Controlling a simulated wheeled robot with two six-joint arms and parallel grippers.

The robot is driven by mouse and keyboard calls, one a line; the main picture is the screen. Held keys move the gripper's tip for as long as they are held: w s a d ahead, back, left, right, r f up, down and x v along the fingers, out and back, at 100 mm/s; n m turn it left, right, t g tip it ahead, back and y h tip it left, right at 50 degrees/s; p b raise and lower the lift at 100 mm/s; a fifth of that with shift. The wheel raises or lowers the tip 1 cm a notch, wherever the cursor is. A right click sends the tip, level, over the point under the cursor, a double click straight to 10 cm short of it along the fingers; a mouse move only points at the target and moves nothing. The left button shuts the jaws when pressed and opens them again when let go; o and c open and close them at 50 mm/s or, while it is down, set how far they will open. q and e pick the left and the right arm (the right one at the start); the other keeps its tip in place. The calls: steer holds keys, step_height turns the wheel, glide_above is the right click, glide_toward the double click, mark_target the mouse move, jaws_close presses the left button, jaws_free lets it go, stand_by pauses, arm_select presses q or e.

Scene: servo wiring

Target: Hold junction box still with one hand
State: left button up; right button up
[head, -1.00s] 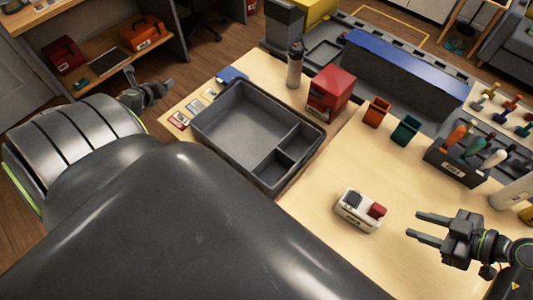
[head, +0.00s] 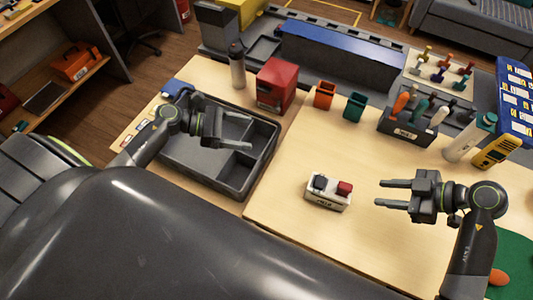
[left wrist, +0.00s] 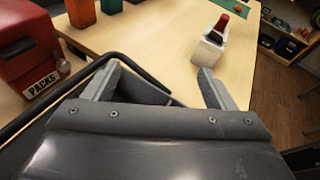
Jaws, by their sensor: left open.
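The junction box (head: 325,193) is a small white box with a dark part and a red part on top. It sits upright on the light wooden table, and it also shows in the left wrist view (left wrist: 208,52), ahead of the fingers. My left gripper (head: 250,133) is open and empty above the grey tray, to the left of the box and apart from it. Its fingers also show in the left wrist view (left wrist: 155,88). My right gripper (head: 380,194) is open and empty, just right of the box, fingers pointing at it and not touching.
The grey divided tray (head: 262,160) lies under my left gripper. A red box (head: 277,85), an orange bin (head: 324,95) and a green bin (head: 355,106) stand behind. A dark tool holder (head: 407,128) is at the back right. The table around the junction box is clear.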

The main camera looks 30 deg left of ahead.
mark_target(321, 187)
arm_select(q)
steer(key=d+f+m+g, duration=0.2)
steer(key=d, duration=0.6)
steer(key=s+d+f+m+g, duration=0.1)
steer(key=d+f+m, duration=0.1)
steer(key=d, duration=0.7)
steer(key=s+d+f+m+g, duration=0.1)
steer(key=d+f+m+g, duration=0.1)
steer(key=d, duration=0.6)
steer(key=shift+d+f+g, duration=0.25)
steer(key=shift+f+g, duration=0.05)
steer(key=shift+f, duration=0.45)
steer(key=c, duration=1.2)
arm_select(e)
steer(key=shift+o, duration=1.2)
